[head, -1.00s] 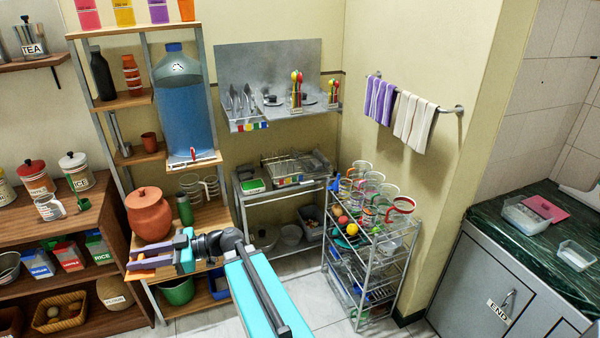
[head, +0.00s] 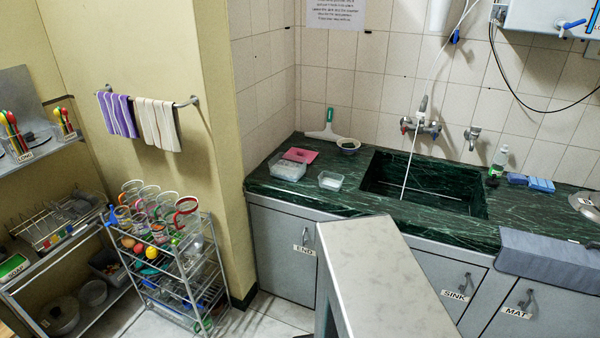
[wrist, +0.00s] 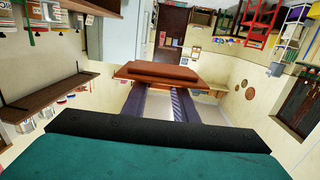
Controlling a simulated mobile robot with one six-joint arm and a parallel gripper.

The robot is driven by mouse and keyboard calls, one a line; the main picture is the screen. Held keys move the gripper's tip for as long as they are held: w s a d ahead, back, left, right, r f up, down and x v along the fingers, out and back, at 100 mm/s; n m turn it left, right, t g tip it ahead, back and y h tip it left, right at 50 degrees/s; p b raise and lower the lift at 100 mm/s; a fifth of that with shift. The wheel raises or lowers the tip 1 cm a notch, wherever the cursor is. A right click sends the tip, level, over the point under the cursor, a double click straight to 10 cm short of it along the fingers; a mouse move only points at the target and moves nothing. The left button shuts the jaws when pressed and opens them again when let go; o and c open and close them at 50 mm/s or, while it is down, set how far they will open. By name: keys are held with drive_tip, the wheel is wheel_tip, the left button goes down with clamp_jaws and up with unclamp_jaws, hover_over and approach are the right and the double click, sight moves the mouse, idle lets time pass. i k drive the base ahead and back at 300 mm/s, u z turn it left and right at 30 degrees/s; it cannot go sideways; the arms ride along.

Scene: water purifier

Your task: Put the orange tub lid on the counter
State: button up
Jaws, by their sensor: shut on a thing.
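An orange-brown lid (wrist: 160,74) is in the wrist view, at the ends of my fingers. My gripper (wrist: 158,92) is shut on it; the two grey-purple fingers reach the lid's near edge. Their exact contact is partly hidden by the lid. My gripper and the lid are not in the head view. The counter (head: 345,205) is dark green marble with a sink in it, at the centre right of the head view.
On the counter's left part are a clear tub (head: 288,170), a pink sheet (head: 300,155), a small clear tub (head: 330,181) and a bowl (head: 348,146). Free counter shows in front of the sink (head: 425,185). A wire rack (head: 175,270) with glasses stands left.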

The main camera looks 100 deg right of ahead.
sight(339, 165)
drive_tip(key=k, duration=1.8)
drive_tip(key=z, duration=4.45)
drive_tip(key=i, duration=0.1)
drive_tip(key=u, duration=2.45)
drive_tip(key=i, duration=0.3)
drive_tip(key=u, duration=0.1)
